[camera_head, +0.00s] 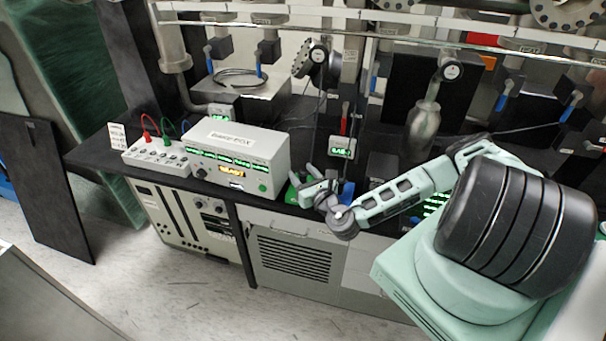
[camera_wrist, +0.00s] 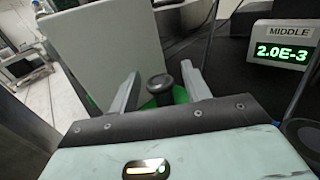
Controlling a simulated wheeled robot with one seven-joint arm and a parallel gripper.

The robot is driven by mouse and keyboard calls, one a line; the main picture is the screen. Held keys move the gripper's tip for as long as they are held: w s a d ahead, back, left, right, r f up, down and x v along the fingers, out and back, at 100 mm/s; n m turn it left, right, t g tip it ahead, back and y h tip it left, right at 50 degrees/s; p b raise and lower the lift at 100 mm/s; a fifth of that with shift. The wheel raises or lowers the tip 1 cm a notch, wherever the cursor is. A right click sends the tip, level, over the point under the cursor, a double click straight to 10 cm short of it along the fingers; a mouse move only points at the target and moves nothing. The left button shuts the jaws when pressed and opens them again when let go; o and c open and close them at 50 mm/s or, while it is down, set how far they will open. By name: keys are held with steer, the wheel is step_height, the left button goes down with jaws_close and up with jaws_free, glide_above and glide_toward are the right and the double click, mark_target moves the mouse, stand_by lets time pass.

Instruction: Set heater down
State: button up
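A small black knob (camera_wrist: 159,86) stands upright on a green base (camera_wrist: 178,96) in the wrist view; this may be the heater, though I cannot be sure. The green base also shows in the head view (camera_head: 292,193) on the black bench, beside the white controller box, partly hidden by my gripper. My gripper (camera_head: 306,180) is low over the bench there. In the wrist view my gripper (camera_wrist: 160,72) has its fingers well apart, with the knob between them and a visible gap on both sides. The underside of the base is hidden.
The white controller box (camera_head: 238,158) stands close left of my gripper. A gauge marked MIDDLE (camera_wrist: 283,55) reads 2.0E-3. A white socket box with cables (camera_head: 157,157) sits further left. Pipes and a metal bottle (camera_head: 424,125) stand behind. The bench front edge is near my gripper.

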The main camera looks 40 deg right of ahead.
steer(key=shift+r, duration=0.1)
steer(key=s+b, duration=0.1)
steer(key=s, duration=0.3)
steer(key=s+a+b, duration=0.1)
steer(key=s, duration=0.6)
steer(key=shift+s+a+b, duration=0.2)
steer(key=shift+s+b, duration=0.1)
steer(key=shift+b, duration=0.1)
steer(key=s+a+r+n+g+y, duration=0.2)
steer(key=a+r+n+g+y, duration=0.4)
steer(key=a+r+n+y, duration=0.35)
steer(key=s+a+r+n+g+y, duration=0.3)
steer(key=a+r+n+g+y, duration=0.25)
steer(key=a+n+y, duration=0.55)
steer(key=s+a+r+n+g+h, duration=0.2)
steer(key=s+n+g+h, duration=0.5)
steer(key=s+n, duration=0.15)
steer(key=s+a+r+n+g+h, duration=0.1)
steer(key=s+a+n+g+h, duration=0.1)
steer(key=s+n+g+h, duration=0.65)
step_height(320, 180, up, 6)
steer(key=w+n+t+h, duration=0.2)
steer(key=n+t, duration=0.5)
steer(key=t, duration=0.2)
steer(key=shift+w+a+f+n, duration=0.2)
steer(key=shift+w+a+n, duration=0.05)
steer(key=shift+w+n, duration=0.15)
